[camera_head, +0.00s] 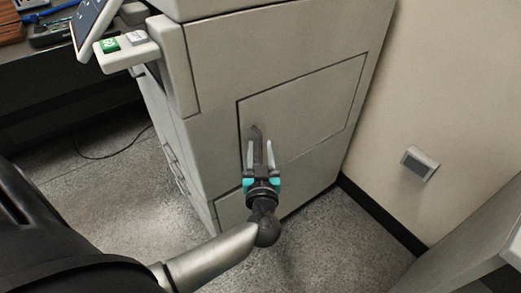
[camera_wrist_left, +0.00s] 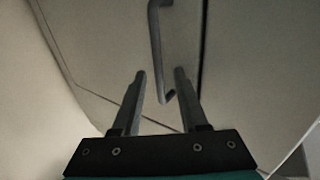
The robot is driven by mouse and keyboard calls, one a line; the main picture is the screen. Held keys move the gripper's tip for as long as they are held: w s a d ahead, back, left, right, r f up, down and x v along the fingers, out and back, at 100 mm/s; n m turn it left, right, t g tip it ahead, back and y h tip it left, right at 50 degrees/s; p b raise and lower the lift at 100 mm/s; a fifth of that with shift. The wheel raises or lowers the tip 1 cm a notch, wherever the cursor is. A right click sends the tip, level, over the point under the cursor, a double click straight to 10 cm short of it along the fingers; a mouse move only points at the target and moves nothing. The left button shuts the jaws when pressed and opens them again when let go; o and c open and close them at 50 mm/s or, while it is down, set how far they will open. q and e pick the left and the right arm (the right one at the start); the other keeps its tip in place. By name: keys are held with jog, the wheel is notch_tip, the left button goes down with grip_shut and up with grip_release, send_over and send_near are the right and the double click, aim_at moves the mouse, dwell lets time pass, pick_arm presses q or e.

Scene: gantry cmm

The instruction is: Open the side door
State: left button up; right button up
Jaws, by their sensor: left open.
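The side door (camera_head: 305,100) is a pale beige panel outlined by a dark seam on the side of a large machine (camera_head: 260,40). It sits shut and flush. A dark bar handle (camera_head: 256,131) stands near the door's left edge; the handle also shows in the left wrist view (camera_wrist_left: 156,35). My left gripper (camera_head: 260,144) is open, with its two fingers pointing at the handle. In the left wrist view the handle's lower end hangs in line with the gap between the fingertips (camera_wrist_left: 160,72). I cannot tell whether they touch it. My right gripper is not in view.
A control panel with a green button (camera_head: 109,46) juts from the machine's upper left. A wall with a grey box (camera_head: 420,163) stands to the right. A pale surface (camera_head: 480,245) edges in at lower right. Speckled floor (camera_head: 330,240) lies open before the machine.

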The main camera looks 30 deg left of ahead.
pick_arm(q)
grip_shut()
dwell(1.4)
